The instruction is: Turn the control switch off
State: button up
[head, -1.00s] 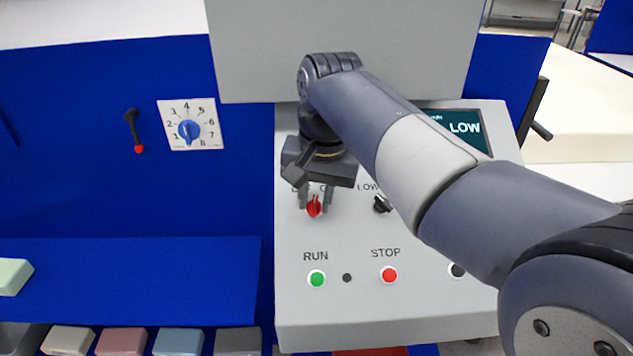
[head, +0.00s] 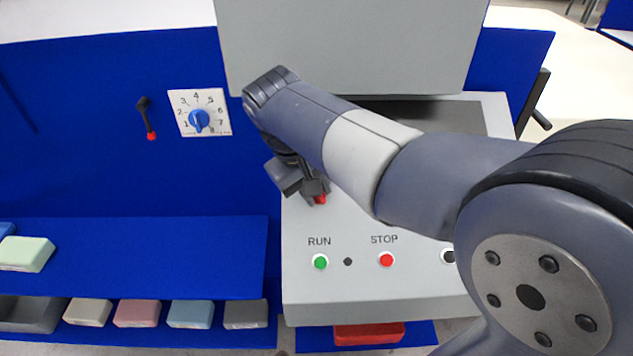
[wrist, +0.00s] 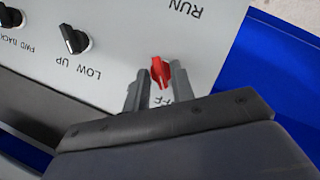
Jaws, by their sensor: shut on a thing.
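The red control switch (head: 320,198) sits on the sloping grey panel (head: 400,288), above the green RUN button (head: 320,261). In the head view my arm and wrist hide most of it. My gripper (head: 315,190) is at the switch, shut on its red knob. In the wrist view the red switch (wrist: 161,72) shows at the fingertips of my gripper (wrist: 150,84), with one finger to each side. The label beside it is mostly covered by the fingers; only the letters "FF" show. The display (head: 440,113) is dark grey with no text on its visible part.
A red STOP button (head: 386,260) is to the right of RUN. Black knobs marked LOW UP (wrist: 75,40) stand beside the switch in the wrist view. A numbered blue dial (head: 199,121) and a black lever (head: 145,117) are at left. Foam blocks (head: 137,313) lie lower left.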

jog(key=shift+n, duration=0.5)
jog(key=o, duration=0.7)
jog(key=shift+c, duration=0.2)
jog(key=v, duration=1.1)
jog(key=shift+a, duration=0.2)
jog(key=shift+f, duration=0.25)
jog(key=x, duration=1)
jog(key=shift+d+f, duration=0.2)
jog(key=shift+d, duration=0.1)
jog(key=shift+w, duration=0.1)
